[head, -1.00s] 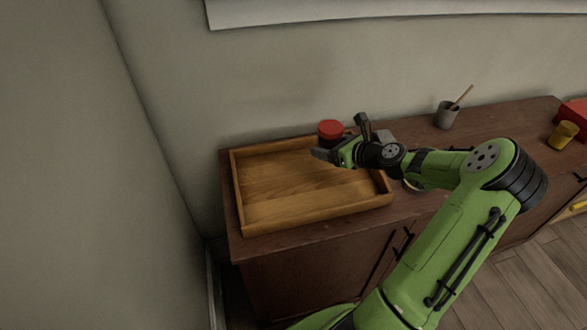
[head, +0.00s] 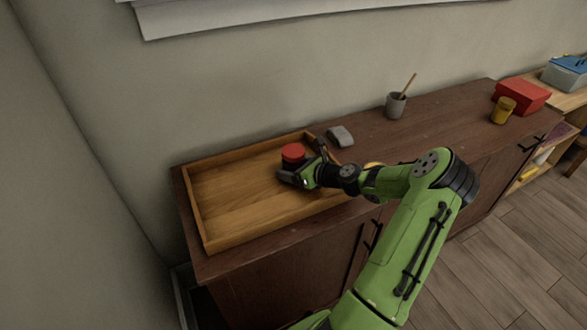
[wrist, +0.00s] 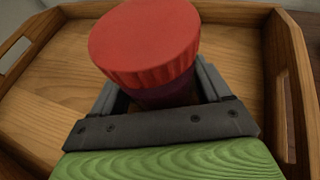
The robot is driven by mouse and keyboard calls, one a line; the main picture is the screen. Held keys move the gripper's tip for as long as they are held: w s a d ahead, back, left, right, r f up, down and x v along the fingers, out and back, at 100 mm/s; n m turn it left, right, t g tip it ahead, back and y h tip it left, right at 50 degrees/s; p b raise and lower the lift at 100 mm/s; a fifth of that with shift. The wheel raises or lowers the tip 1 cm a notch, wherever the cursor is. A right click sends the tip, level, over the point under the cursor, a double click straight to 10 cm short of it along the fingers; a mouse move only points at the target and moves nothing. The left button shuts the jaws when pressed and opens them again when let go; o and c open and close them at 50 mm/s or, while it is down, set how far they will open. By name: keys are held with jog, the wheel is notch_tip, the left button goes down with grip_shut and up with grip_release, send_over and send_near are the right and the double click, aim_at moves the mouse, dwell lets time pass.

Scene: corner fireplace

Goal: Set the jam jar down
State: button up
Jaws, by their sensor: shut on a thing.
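The jam jar (head: 293,154) has a red lid and a dark body. It is at the right part of the wooden tray (head: 207,236), over the tray's floor. I cannot tell whether its base touches the floor. My gripper (head: 288,176) is shut on the jar's body. In the wrist view the jar's red lid (wrist: 145,40) rises between the fingers of my gripper (wrist: 165,100), and the lower body is mostly hidden. The tray's wooden rim (wrist: 285,90) shows behind and to the right.
The tray sits on a dark brown cabinet (head: 425,130). A grey block (head: 340,136) lies just beyond the tray's right end. A grey cup with a stick (head: 396,106), a yellow cup (head: 503,110) and a red box (head: 522,95) stand farther right. The tray's left half is empty.

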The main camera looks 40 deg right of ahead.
jog(key=o, duration=1.3)
jog(key=shift+s+d+r, duration=0.1)
jog(key=shift+s+r, duration=0.1)
jog(key=shift+s, duration=0.1)
jog(key=p+v, duration=0.3)
jog(key=v, duration=0.8)
jog(key=shift+s+r, duration=0.1)
jog(key=shift+s, duration=0.05)
